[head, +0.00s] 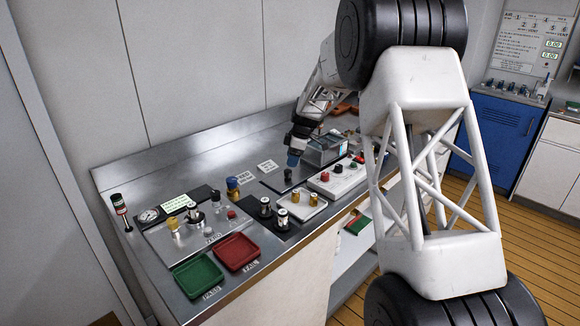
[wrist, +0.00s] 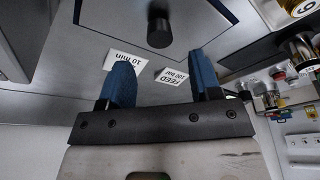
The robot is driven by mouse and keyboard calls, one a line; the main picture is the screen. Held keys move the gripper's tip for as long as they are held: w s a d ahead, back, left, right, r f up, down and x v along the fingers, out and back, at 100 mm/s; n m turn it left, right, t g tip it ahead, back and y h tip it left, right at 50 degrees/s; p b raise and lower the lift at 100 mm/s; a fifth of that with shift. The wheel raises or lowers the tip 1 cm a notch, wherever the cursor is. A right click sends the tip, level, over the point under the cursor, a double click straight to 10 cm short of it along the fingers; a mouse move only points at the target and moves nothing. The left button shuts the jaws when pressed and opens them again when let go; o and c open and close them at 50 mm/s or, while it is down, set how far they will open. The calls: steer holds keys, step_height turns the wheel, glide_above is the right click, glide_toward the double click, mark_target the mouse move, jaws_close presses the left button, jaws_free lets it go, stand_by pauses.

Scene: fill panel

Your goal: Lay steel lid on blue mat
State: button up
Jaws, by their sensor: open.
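My gripper (head: 293,160) has blue fingertips and points down over the back middle of the steel bench. In the wrist view my gripper (wrist: 165,78) is open, with nothing between its two blue fingers.
A green tray (head: 198,277) and a red tray (head: 237,252) lie at the bench's front left. Several small cylinders and a gauge (head: 149,215) crowd the bench. White label cards (wrist: 125,62) lie near the knob.

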steer(key=v, duration=0.6)
steer(key=shift+r, duration=0.2)
stand_by(0.6)
steer(key=s+d+r+m+h, duration=0.1)
steer(key=s+d+r+m, duration=0.3)
steer(key=s, duration=0.6)
steer(key=s+d+r+m+t, duration=0.1)
steer(key=s+d+r+m, duration=0.3)
steer(key=s, duration=0.6)
steer(key=s+d+r+m+h, duration=0.1)
steer(key=s+d+r, duration=0.1)
steer(key=s+r, duration=0.6)
steer(key=s+d+f+m, duration=0.2)
steer(key=s+m, duration=0.1)
steer(key=s, duration=0.8)
steer(key=s+d+f+m+t, duration=0.1)
steer(key=s+d+f+m, duration=0.1)
steer(key=s, duration=1)
steer(key=s+d+f+m+h, duration=0.1)
steer(key=s+f+m, duration=0.3)
steer(key=s, duration=0.8)
steer(key=shift+d+t, duration=0.3)
steer(key=shift+d, duration=0.55)
